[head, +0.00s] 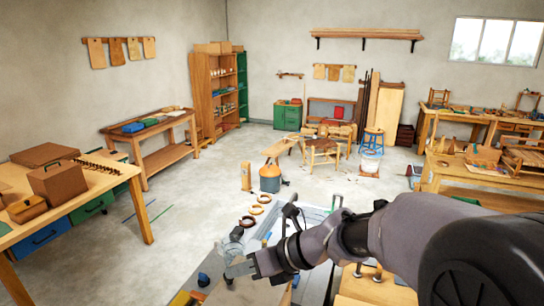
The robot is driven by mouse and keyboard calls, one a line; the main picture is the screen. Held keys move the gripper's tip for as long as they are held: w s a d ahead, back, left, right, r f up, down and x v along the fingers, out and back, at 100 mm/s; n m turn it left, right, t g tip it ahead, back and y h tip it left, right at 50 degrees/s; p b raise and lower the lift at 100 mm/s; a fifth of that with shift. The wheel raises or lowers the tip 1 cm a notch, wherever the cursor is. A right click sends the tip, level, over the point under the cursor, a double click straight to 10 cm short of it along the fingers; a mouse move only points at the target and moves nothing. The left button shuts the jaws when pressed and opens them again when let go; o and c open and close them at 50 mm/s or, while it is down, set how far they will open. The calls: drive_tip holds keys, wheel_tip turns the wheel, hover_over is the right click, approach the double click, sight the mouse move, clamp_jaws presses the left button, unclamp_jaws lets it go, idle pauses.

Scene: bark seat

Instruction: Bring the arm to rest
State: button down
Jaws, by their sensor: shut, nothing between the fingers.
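My gripper (240,268) is at the lower middle of the head view, at the end of my arm, which reaches in from the lower right. Its jaws are shut and hold nothing. It is above or beside a low work surface with a pale sheet (312,222). Small dark and coloured items lie around it; some are too small to tell apart. My arm hides part of the surface behind it.
A workbench (150,218) with boxes stands at the left, and a cluttered one (432,182) at the right. An orange-and-grey bucket (270,179) and several ring-shaped items (257,210) are ahead. Concrete floor (205,195) is open at the left middle.

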drive_tip(key=s+d+f+n+t+h+b, duration=0.1)
drive_tip(key=s+d+f+n+h+b, duration=0.3)
drive_tip(key=s+d+f+n+b, duration=0.5)
drive_tip(key=s+d+f+n+t+h+b, duration=0.1)
drive_tip(key=s+d+f+n+h+b, duration=0.3)
drive_tip(key=s+d+f+n+b, duration=0.5)
wheel_tip(320, 180, down, 7)
drive_tip(key=s+n+b, duration=0.2)
drive_tip(key=n+b, duration=0.3)
drive_tip(key=shift+s+f+n+t, duration=0.15)
drive_tip(key=shift+s+n+t, duration=0.15)
drive_tip(key=shift+t, duration=0.1)
drive_tip(key=shift+d, duration=0.1)
